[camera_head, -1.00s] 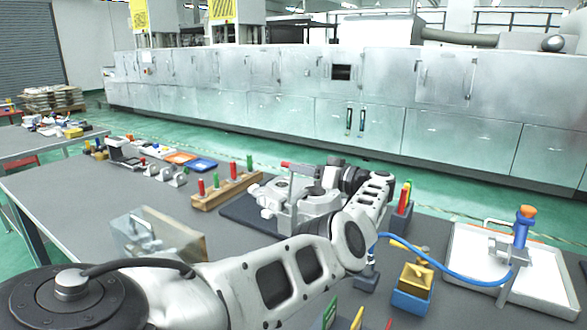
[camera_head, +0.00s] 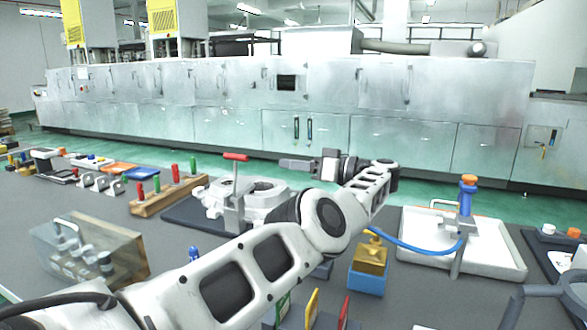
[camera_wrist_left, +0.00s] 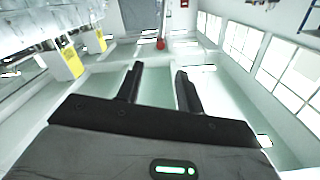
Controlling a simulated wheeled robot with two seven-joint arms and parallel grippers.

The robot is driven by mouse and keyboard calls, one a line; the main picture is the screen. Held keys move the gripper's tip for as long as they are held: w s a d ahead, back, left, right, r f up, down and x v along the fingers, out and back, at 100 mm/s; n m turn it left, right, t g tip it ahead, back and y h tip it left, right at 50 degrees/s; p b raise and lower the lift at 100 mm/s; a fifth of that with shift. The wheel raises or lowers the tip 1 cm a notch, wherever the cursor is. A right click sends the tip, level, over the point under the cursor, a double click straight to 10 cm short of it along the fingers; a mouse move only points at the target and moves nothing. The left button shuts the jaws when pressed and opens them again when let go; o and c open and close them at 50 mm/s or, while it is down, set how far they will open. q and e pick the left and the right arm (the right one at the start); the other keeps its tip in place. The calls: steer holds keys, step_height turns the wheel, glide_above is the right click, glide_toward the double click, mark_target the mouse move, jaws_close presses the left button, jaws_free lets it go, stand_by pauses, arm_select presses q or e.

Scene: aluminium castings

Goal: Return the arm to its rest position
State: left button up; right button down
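My left arm comes in from the lower left and bends at the elbow. Its left gripper (camera_head: 294,164) points left, above and behind the right side of the aluminium casting (camera_head: 258,198). In the left wrist view the two dark fingers of the left gripper (camera_wrist_left: 157,76) stand apart with nothing between them. That view looks out over the hall floor and windows. The casting sits on a dark plate beside a clamp with a red handle (camera_head: 236,157). The forearm hides part of the table. My right gripper is not in view.
A wooden block with coloured pegs (camera_head: 166,196) and a clear box (camera_head: 85,248) stand left. A blue box with a brass block (camera_head: 368,277) and a white tray (camera_head: 412,238) with a blue-hosed fixture (camera_head: 466,205) stand right. Bare grey tabletop lies between.

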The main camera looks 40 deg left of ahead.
arm_select(q)
steer(key=p, duration=0.6)
glide_toward(238, 158)
steer(key=x, duration=0.3)
steer(key=p+x, duration=0.1)
steer(key=x, duration=0.3)
steer(key=p+x, duration=0.1)
steer(key=x, duration=0.3)
steer(key=shift+w+a+f, duration=0.15)
steer(key=shift+w+a, duration=0.15)
steer(key=shift+a, duration=0.1)
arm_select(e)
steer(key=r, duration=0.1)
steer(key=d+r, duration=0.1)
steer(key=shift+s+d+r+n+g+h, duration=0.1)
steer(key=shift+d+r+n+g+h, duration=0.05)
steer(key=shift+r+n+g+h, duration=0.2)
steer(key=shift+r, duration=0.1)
